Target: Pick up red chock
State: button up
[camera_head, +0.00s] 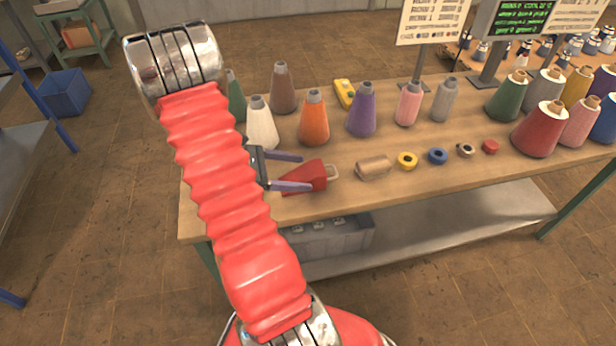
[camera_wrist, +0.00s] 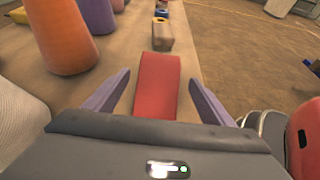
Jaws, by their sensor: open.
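The red chock (camera_head: 308,177) is a wedge with a pale loop handle at its right end, lying on the wooden workbench (camera_head: 330,205) near its front edge. My gripper (camera_head: 304,172) is open, one finger behind the chock and one in front of it in the head view. In the wrist view the chock (camera_wrist: 157,85) shows between the two purple-grey fingers of my gripper (camera_wrist: 159,77), with a gap on either side. The gripper body hides the chock's near end there.
An orange cone (camera_head: 313,118) and a white cone (camera_head: 261,124) of thread stand behind the chock. A tan block (camera_head: 374,167) lies to its right, then a yellow ring (camera_head: 407,160) and a blue ring (camera_head: 438,156). A grey bin (camera_head: 335,238) sits below the bench.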

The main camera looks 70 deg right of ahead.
aim_at(319, 174)
jog(key=shift+x, duration=1.15)
jog(key=shift+s+d, duration=0.1)
jog(key=shift+x, duration=2.5)
jog(key=shift+d, duration=0.1)
jog(key=shift+c, duration=0.4)
jog(key=c, duration=1.4)
